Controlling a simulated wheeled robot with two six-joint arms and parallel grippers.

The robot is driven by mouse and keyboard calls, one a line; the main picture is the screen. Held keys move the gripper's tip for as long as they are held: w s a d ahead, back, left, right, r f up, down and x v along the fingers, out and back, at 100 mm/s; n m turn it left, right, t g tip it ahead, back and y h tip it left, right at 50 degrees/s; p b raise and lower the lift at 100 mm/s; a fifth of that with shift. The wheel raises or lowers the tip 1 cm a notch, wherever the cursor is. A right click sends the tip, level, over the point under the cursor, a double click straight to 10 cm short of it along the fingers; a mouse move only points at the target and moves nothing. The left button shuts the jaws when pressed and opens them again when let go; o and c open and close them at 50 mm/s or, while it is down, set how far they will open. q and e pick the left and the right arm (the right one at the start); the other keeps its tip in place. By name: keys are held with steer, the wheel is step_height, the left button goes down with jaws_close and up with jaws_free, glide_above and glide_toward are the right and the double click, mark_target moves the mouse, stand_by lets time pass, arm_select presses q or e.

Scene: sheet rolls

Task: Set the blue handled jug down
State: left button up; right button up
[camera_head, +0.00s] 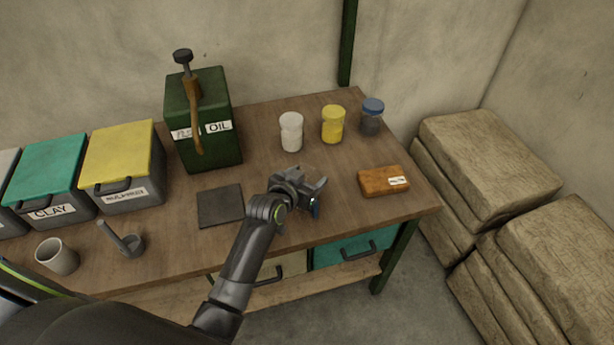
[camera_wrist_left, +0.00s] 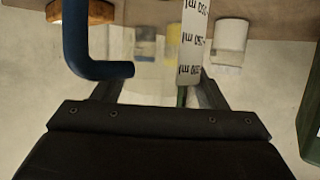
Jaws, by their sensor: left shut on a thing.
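The jug (camera_wrist_left: 155,75) is clear, with a white printed "ml" scale strip (camera_wrist_left: 193,40) and a thick blue handle (camera_wrist_left: 82,45), in the left wrist view. In the head view only a small blue part (camera_head: 315,208) shows at my left gripper (camera_head: 318,194); the rest of the jug is hard to make out. My left gripper is shut on the jug, with its fingers (camera_wrist_left: 157,88) either side of the clear body. It is over the front of the wooden bench (camera_head: 345,208). I cannot tell the gap below the jug. My right gripper is not in view.
A dark square mat (camera_head: 220,206) lies left of the gripper, an orange-brown block (camera_head: 383,181) right. Bare bench lies between jars and gripper.

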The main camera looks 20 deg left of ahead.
arm_select(q)
steer(key=shift+f, duration=0.15)
steer(key=o, duration=1.3)
steer(key=shift+r, duration=0.2)
steer(key=b+v, duration=0.1)
steer(key=v, duration=1.1)
